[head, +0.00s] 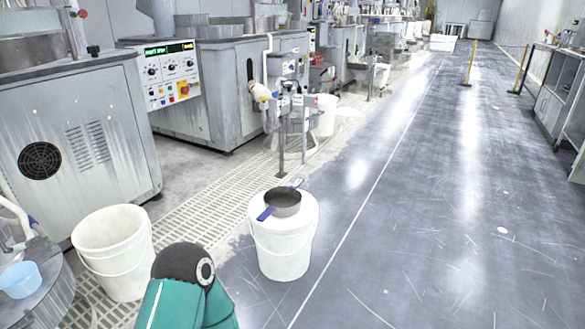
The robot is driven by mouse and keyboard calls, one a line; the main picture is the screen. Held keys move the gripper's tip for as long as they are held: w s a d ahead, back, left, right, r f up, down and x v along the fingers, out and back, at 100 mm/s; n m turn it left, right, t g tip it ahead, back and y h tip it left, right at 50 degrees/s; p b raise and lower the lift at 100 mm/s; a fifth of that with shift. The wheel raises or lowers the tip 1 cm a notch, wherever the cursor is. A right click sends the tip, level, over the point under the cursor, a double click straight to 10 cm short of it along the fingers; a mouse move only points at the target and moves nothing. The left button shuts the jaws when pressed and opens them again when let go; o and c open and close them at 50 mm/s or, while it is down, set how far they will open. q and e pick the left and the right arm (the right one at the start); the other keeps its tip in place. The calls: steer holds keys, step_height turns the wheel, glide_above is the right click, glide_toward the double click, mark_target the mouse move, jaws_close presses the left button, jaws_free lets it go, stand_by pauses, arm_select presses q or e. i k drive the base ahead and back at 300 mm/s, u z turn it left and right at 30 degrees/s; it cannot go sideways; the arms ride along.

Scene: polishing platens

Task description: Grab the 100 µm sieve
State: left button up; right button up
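A round sieve (283,202) with a dark grey bowl and blue handles sits on top of a closed white bucket (283,245) in the middle of the head view. One blue handle points to the front left and the other to the back right. No mesh marking can be read on it, so I cannot tell whether it is the 100 µm one. Part of my own teal arm shows at the bottom, in front and to the left of the bucket. Neither of my grippers is in view.
An open, empty-looking white bucket (113,260) stands at the left. A light-blue cup (20,280) rests on a round metal surface at the left edge. Grey polishing machines (200,80) line the left behind a floor grating. The grey floor (430,210) to the right is clear.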

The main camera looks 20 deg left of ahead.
mark_target(280, 202)
steer(key=u, duration=0.3)
steer(key=i, duration=1)
steer(key=u, duration=0.4)
steer(key=k, duration=0.85)
steer(key=u, duration=0.15)
steer(key=i, duration=0.9)
steer(key=z, duration=0.05)
